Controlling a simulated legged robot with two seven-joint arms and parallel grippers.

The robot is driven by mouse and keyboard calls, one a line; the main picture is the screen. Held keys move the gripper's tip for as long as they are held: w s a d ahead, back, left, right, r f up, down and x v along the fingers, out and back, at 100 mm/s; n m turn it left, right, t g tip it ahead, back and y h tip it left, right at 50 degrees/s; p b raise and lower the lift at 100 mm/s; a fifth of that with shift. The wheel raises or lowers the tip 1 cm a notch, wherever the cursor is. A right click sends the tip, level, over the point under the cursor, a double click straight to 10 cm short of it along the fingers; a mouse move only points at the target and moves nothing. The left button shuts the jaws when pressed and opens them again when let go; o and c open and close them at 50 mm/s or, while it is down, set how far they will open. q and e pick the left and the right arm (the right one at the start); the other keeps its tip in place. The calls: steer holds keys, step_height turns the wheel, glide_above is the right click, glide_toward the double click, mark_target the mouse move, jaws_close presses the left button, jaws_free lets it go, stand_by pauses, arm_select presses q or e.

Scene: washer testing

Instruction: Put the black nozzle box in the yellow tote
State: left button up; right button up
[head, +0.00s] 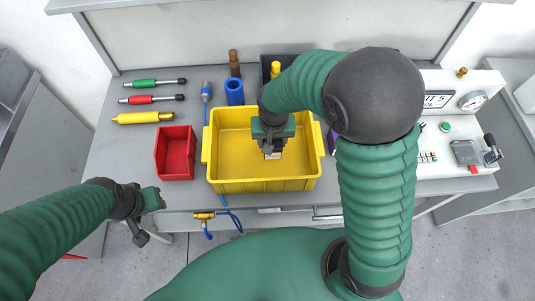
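The yellow tote (228,186) stands at the middle of the bench, near its front edge. A dark, box-like container (268,61) stands behind the tote with a yellow-topped item in it; my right arm hides part of it, and I cannot tell if it is the nozzle box. My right gripper (272,152) points down over the tote's inside. Something small and pale grey shows at its fingertips, but I cannot tell whether it is held. My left gripper (139,237) is off the bench's front left, away from the tote; its finger gap is not clear.
A red bin (175,153) stands left of the tote. Several green, red and yellow tools (152,100) lie at the back left. A white test panel (446,131) with a gauge is at the right.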

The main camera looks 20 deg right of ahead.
mark_target(273, 141)
steer(key=f, duration=0.5)
steer(key=shift+d+f, duration=0.25)
steer(key=shift+f, duration=0.15)
steer(key=shift+a+f+b, duration=0.2)
steer(key=shift+a+b, duration=0.05)
steer(key=shift+b, duration=0.05)
steer(key=o, duration=1.3)
steer(key=shift+o, duration=1.3)
steer(key=shift+d, duration=0.15)
steer(key=r, duration=0.4)
steer(key=s+r+p, duration=0.1)
steer(key=r, duration=0.7)
steer(key=shift+s+a+r, duration=0.1)
steer(key=shift+s+a, duration=0.15)
steer(key=shift+s, duration=0.1)
